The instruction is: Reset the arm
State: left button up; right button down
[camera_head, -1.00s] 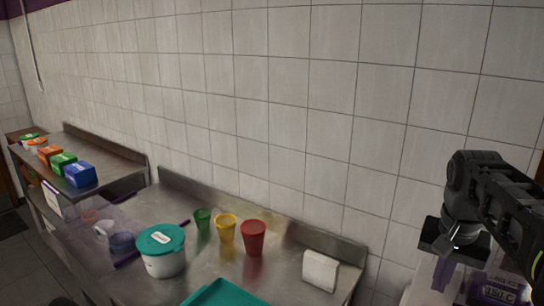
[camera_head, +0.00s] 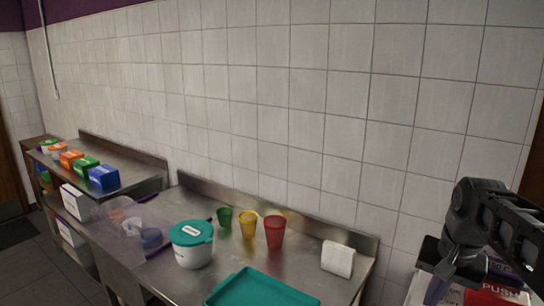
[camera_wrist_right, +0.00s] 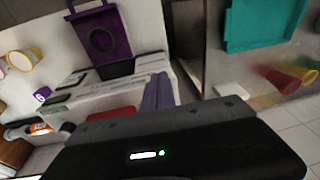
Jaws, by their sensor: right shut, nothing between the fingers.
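My right arm comes in from the right edge of the head view, and its gripper (camera_head: 442,272) points down at the lower right, over a white and red surface. It is shut and empty, clear of the cups and the tub. My left gripper is not in view.
The steel table holds a white tub with a teal lid (camera_head: 191,245), a teal tray (camera_head: 262,290), green (camera_head: 225,217), yellow (camera_head: 248,232) and red (camera_head: 274,232) cups, and a white block (camera_head: 338,259). Colored boxes (camera_head: 103,177) stand on a left table. A tiled wall is behind.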

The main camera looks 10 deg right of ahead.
jog(key=w+a+f+n+t+y, duration=0.1)
jog(key=w+a+f+y, duration=0.2)
jog(key=f, duration=0.5)
jog(key=w+a+f+y, duration=0.1)
jog(key=w+a+f, duration=0.25)
jog(key=f, duration=0.35)
jog(key=s+a+f+n+y, duration=0.2)
jog(key=s+a+f, duration=0.2)
jog(key=a+f, duration=1)
jog(key=s+a+f+n+g+h+b, duration=0.1)
jog(key=s+a+f, duration=0.3)
jog(key=s+f, duration=0.6)
jog(key=s+a+f+n+g+b, duration=0.1)
jog(key=s+a+f+b, duration=0.2)
jog(key=s+f, duration=0.7)
jog(key=shift+s+a+f+n+g+h, duration=0.15)
jog(key=shift+a+f+n+g+h, duration=0.25)
jog(key=shift+a+f, duration=0.4)
